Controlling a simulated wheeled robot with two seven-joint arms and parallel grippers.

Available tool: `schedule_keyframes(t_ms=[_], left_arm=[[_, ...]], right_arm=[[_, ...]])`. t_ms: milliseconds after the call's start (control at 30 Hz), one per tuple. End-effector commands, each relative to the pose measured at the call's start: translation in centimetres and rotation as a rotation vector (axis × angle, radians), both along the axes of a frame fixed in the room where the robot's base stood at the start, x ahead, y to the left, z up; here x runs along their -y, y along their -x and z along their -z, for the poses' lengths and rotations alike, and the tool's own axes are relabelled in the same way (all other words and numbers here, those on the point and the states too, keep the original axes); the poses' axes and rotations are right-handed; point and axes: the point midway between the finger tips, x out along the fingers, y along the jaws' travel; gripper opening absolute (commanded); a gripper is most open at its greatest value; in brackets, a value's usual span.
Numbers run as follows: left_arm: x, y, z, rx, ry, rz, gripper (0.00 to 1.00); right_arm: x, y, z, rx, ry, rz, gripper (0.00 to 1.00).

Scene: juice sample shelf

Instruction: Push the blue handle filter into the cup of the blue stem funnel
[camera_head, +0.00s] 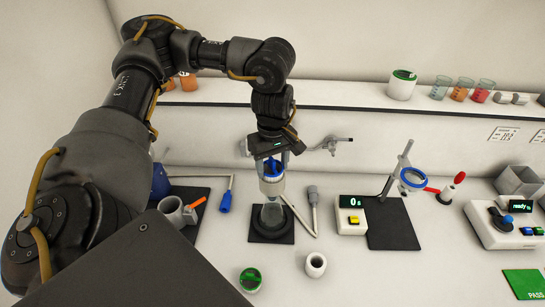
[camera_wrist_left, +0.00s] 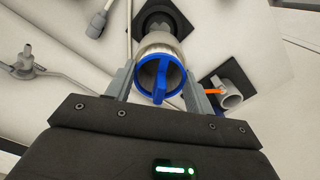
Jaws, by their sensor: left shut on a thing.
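The blue handle filter (camera_head: 272,168) shows as a blue rim with a bar handle across it, also in the left wrist view (camera_wrist_left: 161,80). My left gripper (camera_head: 273,162) is shut on it, with one finger at each side of the rim. Directly below is a pale cylindrical cup (camera_head: 272,187), which I take to be the cup of the blue stem funnel. The funnel's stem cannot be made out. My right gripper is not in view.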

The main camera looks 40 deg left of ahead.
Motion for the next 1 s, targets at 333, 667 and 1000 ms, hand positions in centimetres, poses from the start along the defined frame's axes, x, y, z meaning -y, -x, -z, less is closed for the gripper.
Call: schedule_keyframes(t_ms=[333, 667, 1000], left_arm=[[0.0, 0.0, 0.8, 0.000, 0.000, 0.000, 0.32], [0.0, 0.1, 1.1, -0.003, 0.001, 0.000, 0.31], [0.0, 0.0, -0.3, -0.002, 0.000, 0.000, 0.32]], right_arm=[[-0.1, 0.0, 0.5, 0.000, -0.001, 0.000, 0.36], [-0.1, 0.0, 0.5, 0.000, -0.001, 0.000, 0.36], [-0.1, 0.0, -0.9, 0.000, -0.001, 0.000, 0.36]])
